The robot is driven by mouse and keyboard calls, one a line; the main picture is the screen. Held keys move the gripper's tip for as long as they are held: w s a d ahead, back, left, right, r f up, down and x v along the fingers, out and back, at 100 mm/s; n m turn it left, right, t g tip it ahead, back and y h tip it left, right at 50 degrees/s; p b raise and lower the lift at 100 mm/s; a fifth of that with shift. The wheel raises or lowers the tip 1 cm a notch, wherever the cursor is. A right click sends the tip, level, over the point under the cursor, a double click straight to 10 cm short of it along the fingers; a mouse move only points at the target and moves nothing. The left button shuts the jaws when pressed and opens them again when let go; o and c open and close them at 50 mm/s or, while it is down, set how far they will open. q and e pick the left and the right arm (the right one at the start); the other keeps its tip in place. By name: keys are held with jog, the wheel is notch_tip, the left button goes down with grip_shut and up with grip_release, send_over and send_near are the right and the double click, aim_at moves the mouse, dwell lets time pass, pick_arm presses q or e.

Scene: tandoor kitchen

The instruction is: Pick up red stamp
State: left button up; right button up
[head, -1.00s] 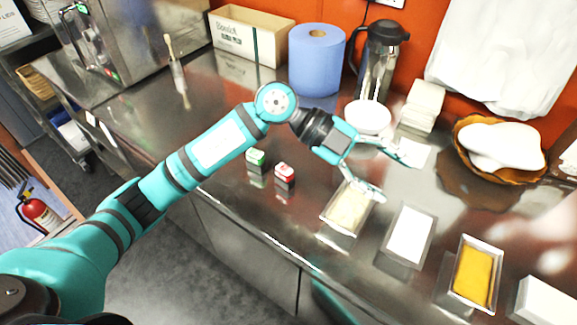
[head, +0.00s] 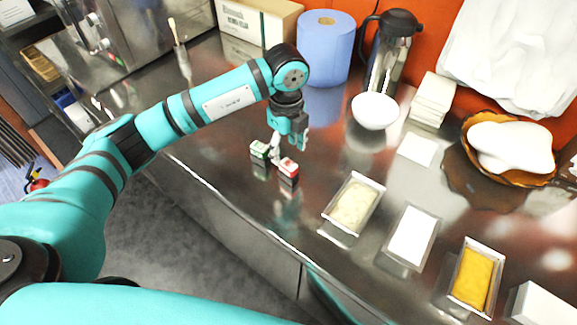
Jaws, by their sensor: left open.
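The red stamp (head: 289,168) is a small block with a red and white top, standing on the steel counter near its front edge. A similar green stamp (head: 260,149) stands just left of it. My left gripper (head: 289,153) points down right above and behind the red stamp, its fingers open. One finger shows between the two stamps and the other to the right. I cannot tell whether a finger touches either stamp. My right gripper is not in view.
Metal trays with pale (head: 354,204), white (head: 411,236) and yellow (head: 475,277) contents stand to the right. A white bowl (head: 375,111), a steel flask (head: 388,60) and a blue paper roll (head: 324,48) stand behind. The counter left of the stamps is clear.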

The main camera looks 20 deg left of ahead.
aim_at(290, 166)
pick_arm(q)
notch_tip(290, 166, down, 2)
jog(key=shift+f, duration=0.25)
jog(key=f+p, duration=0.1)
jog(key=f, duration=0.1)
jog(key=f+p, duration=0.1)
jog(key=f, duration=0.1)
jog(key=shift+s+d+p, duration=0.3)
jog(key=shift+s+d, duration=0.05)
jog(key=shift+f, duration=0.65)
grip_shut()
jog(key=shift+r+b, duration=0.3)
jog(key=shift+r, duration=0.2)
jog(key=shift+s+d+r+b, duration=0.2)
jog(key=shift+r+b, duration=0.15)
jog(key=shift+r, duration=0.25)
jog(key=shift+s+d+r+b, duration=0.15)
jog(key=shift+r+b, duration=0.2)
jog(key=shift+r, duration=0.25)
jog(key=s+d+b, duration=0.1)
jog(key=s+d, duration=0.1)
jog(key=s, duration=0.2)
jog(key=s+d+r+b, duration=0.1)
jog(key=s+d, duration=0.2)
jog(key=s, duration=0.1)
jog(key=s+d+b, duration=0.1)
jog(key=s+d, duration=0.1)
jog(key=s, duration=0.3)
jog(key=shift+d+r+b, duration=0.3)
jog(key=shift+r+b, duration=0.05)
